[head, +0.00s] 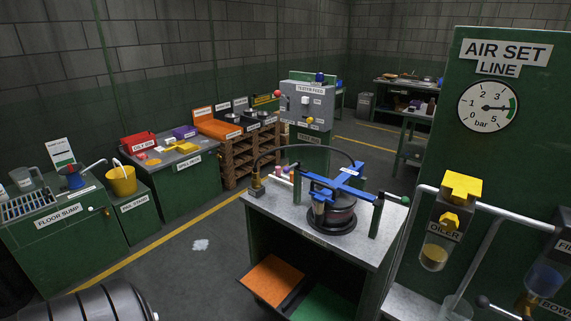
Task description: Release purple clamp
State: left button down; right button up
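Neither of my grippers is in view. No clamp that is plainly purple can be made out. Several small pink and purple knobs (284,170) stand at the back left of the grey-topped workbench (275,205), too small to tell what they are. On the bench, a blue cross-shaped frame (345,181) lies over a dark round pot (340,213) on a black base. A black hose (310,147) arches over it from a brass fitting (256,188). A purple bin (185,132) sits on the green counter at the left.
A yellow bucket (121,181) and floor sump cabinet (60,215) stand at left. A green air-line panel (510,125) with a gauge (488,106) and white pipes (480,260) block the right.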

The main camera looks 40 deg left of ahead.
aim_at(287, 170)
jog(key=u, duration=0.7)
jog(key=k, duration=0.65)
jog(key=z, duration=1)
jog(key=i, duration=1.3)
jog(key=u, duration=0.9)
jog(key=i, duration=0.65)
jog(key=u, duration=0.55)
